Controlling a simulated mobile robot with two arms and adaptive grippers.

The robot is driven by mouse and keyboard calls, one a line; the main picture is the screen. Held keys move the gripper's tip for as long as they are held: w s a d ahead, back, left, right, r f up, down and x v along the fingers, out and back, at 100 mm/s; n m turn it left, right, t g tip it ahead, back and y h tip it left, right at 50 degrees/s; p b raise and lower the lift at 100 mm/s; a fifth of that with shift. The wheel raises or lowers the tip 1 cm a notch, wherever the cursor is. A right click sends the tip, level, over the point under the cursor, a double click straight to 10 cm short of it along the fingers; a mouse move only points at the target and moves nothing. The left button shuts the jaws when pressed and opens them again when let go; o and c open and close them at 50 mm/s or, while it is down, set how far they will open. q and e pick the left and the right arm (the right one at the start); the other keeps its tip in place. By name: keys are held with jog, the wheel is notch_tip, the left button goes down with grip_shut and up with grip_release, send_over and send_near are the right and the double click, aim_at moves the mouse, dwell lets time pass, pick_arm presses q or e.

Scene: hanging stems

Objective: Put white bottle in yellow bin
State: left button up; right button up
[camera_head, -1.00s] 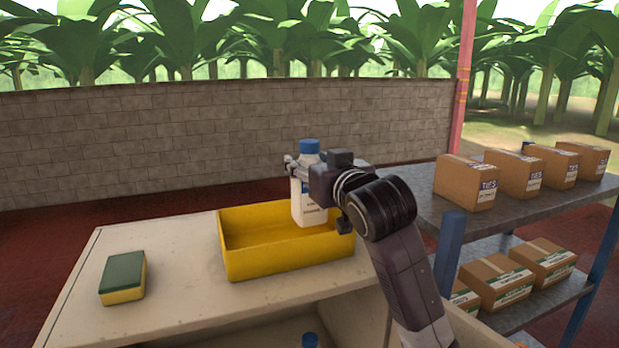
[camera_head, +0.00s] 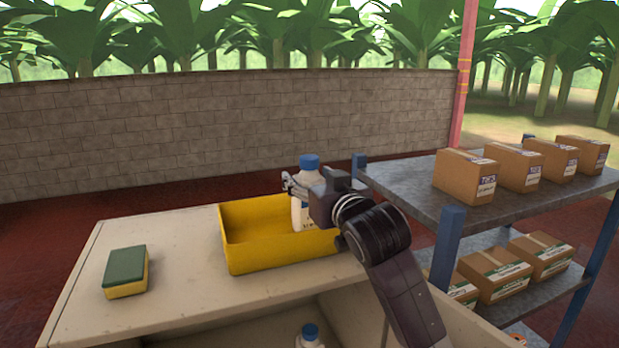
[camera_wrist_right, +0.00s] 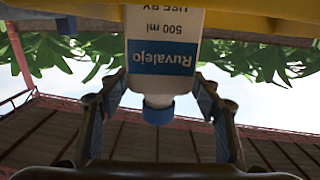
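The white bottle (camera_head: 301,212) has a blue cap and stands upright inside the outline of the yellow bin (camera_head: 270,259), toward its right end. Whether its base touches the bin floor cannot be told. Part of the bin's yellow edge (camera_wrist_right: 261,8) runs across the top there. My left gripper is out of view.
A green and yellow sponge (camera_head: 125,272) lies on the pale tabletop (camera_head: 180,290). Another blue-capped bottle (camera_head: 310,338) sits lower, in front. A grey shelf (camera_head: 402,186) with several cardboard boxes (camera_head: 465,176) stands right. A block wall is behind.

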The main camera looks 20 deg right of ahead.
jog(key=shift+o, duration=0.4)
jog(key=shift+r, duration=0.1)
jog(key=shift+s, duration=0.2)
jog(key=s+b, duration=0.5)
jog(key=s, duration=0.6)
jog(key=shift+s+d+r, duration=0.2)
jog(key=shift+s+r, duration=0.1)
jog(key=shift+s, duration=0.05)
